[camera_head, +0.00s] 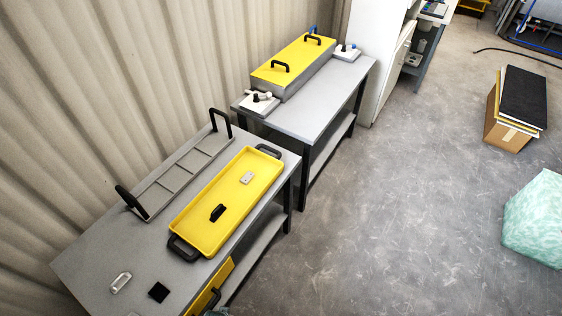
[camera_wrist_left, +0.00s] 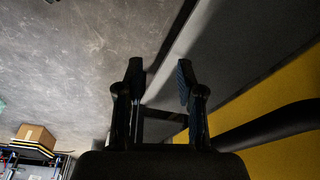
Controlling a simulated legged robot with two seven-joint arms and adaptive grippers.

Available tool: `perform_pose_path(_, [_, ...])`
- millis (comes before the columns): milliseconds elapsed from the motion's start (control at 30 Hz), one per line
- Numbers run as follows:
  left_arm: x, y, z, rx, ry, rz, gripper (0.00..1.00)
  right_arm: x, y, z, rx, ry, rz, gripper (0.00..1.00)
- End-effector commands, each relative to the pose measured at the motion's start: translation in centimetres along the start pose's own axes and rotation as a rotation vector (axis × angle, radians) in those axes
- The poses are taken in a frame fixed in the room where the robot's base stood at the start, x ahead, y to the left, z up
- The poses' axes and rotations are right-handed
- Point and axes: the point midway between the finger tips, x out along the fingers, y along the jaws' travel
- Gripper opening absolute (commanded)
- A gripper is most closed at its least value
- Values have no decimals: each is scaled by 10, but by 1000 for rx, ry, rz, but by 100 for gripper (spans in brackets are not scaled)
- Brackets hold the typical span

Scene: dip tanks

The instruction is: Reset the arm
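My left gripper (camera_wrist_left: 160,75) shows in the left wrist view. Its two dark fingers are apart with nothing between them. A yellow surface (camera_wrist_left: 285,95) with a dark bar-like handle (camera_wrist_left: 275,127) is to the right of the fingers, and I see no contact with it. My right gripper is in no view.
The near grey table (camera_head: 100,262) holds a yellow tray (camera_head: 185,228) with two small parts and a grey rack (camera_head: 180,172) with black handles. A yellow-lidded tank (camera_head: 293,58) stands on the far table.

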Motion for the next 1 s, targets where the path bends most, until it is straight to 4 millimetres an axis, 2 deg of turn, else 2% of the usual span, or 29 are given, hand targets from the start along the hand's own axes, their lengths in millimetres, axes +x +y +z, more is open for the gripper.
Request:
perform_pose_path(33, [30,2,22,3,-26,1,38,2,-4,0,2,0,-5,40])
perform_pose_path(100, [66,5,53,8,-46,2,38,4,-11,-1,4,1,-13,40])
perform_pose_path(200, [106,8,102,14,-73,6,38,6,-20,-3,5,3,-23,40])
perform_pose_path(300, [132,10,150,20,-96,7,38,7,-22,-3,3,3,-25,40])
perform_pose_path(400, [145,10,188,24,-112,8,38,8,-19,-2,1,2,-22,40])
perform_pose_path(500, [151,9,214,28,-122,9,38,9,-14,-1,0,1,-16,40])
perform_pose_path(633, [152,8,227,31,-126,10,38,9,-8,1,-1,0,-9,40])
perform_pose_path(1000, [152,8,229,31,-126,10,38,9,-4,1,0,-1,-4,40])
